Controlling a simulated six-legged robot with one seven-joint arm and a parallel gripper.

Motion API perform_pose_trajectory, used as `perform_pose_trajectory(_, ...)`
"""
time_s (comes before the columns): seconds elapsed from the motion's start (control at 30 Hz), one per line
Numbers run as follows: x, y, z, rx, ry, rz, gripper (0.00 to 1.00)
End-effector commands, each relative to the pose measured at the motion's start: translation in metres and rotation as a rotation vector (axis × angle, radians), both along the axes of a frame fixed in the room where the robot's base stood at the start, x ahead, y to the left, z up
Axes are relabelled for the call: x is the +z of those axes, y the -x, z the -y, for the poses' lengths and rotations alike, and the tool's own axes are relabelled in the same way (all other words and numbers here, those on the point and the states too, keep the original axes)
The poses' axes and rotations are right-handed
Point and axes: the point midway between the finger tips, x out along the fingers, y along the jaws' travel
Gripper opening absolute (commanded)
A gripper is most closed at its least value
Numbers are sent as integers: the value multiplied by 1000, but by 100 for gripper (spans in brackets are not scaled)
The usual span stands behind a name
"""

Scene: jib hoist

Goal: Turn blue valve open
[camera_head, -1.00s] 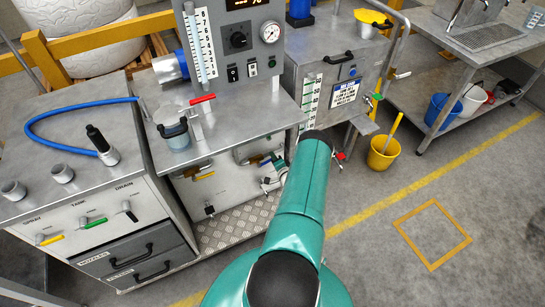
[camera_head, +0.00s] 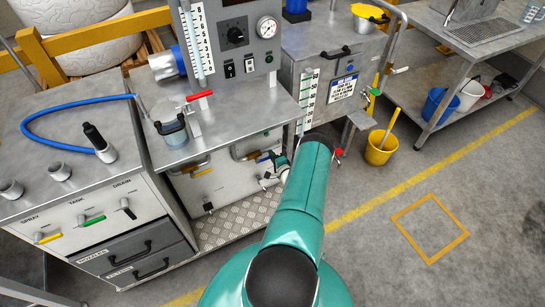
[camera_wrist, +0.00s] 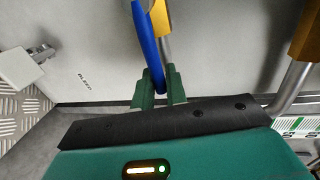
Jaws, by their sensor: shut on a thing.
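The blue valve lever (camera_wrist: 147,45) is a slim blue bar in the wrist view, running down from the top edge to my gripper. My gripper (camera_wrist: 161,87) has its two green fingers closed around the lever's lower end. A yellow-handled lever (camera_wrist: 161,20) is close beside the blue one, to its right. In the head view a bit of the blue lever (camera_head: 262,159) shows at the front panel under the bench, next to my gripper (camera_head: 276,170). My arm hides part of the panel there.
Another yellow handle (camera_wrist: 305,30) and a metal pipe (camera_wrist: 292,90) stand close on the right. A red-handled lever (camera_head: 200,94) is on the bench. A yellow bucket (camera_head: 380,148) stands on the floor.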

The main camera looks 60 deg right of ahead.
Motion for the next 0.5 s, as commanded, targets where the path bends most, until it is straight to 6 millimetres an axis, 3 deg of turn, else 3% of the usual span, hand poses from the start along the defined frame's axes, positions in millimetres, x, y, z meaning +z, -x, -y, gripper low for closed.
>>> perform_pose_trajectory(0.03, -1, -1, -2, 2, -3, -2, 20)
perform_pose_trajectory(0.1, -1, -1, -1, 2, -3, -2, 32)
perform_pose_trajectory(0.5, 1, 6, -4, 0, -2, -1, 32)
